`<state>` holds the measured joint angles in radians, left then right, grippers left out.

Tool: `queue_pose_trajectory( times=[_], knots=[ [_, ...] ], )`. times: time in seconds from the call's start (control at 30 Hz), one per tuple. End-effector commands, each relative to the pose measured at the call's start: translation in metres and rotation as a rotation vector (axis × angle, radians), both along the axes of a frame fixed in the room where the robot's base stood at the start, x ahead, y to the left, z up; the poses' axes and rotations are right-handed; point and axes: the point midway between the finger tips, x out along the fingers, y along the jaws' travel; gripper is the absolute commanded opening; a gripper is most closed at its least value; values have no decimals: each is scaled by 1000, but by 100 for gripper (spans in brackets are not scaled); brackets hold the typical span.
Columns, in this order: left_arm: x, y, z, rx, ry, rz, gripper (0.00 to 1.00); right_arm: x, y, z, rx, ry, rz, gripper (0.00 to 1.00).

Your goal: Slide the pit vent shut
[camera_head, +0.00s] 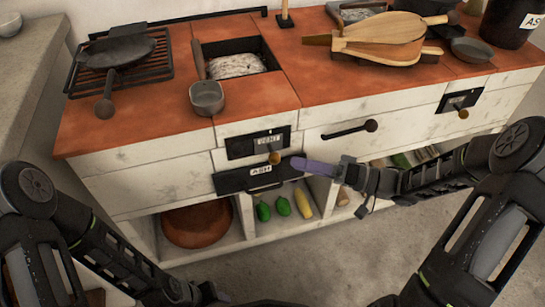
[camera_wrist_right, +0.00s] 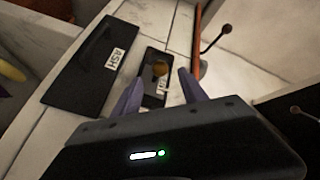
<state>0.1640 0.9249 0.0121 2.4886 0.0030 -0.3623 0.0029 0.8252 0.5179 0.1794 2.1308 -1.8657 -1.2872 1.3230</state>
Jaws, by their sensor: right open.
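The pit vent (camera_head: 258,143) is a black plate labelled VENT on the white hearth front, with a brass knob (camera_head: 274,158) at its lower right. My right gripper (camera_head: 308,167), with purple fingers, is just right of the knob in the head view. In the right wrist view the vent plate (camera_wrist_right: 151,91) and the knob (camera_wrist_right: 159,68) appear between the spread fingers. The right gripper is open and empty; I cannot tell whether it touches the knob. My left gripper (camera_head: 218,294) shows only partly at the bottom edge, low and away from the vent.
A black ASH drawer (camera_head: 240,181) sits just below the vent. Shelves below hold a brown bowl (camera_head: 196,224) and vegetables. A small pan (camera_head: 207,98) stands on the red top above.

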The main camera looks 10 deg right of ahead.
Motion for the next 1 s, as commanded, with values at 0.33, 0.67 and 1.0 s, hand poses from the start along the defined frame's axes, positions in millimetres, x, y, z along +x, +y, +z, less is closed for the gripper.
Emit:
queue_pose_trajectory(
  times=[0.33, 0.67, 1.0],
  knots=[
    [3, 4, -15, 5, -6, 9, 42, 22, 41, -3, 1, -2, 3, 50],
    [6, 6, -22, 8, -10, 14, 42, 37, 65, -1, 0, 0, 1, 50],
    [6, 6, -21, 8, -10, 14, 42, 37, 65, 0, 0, 0, 0, 40]
  ],
)
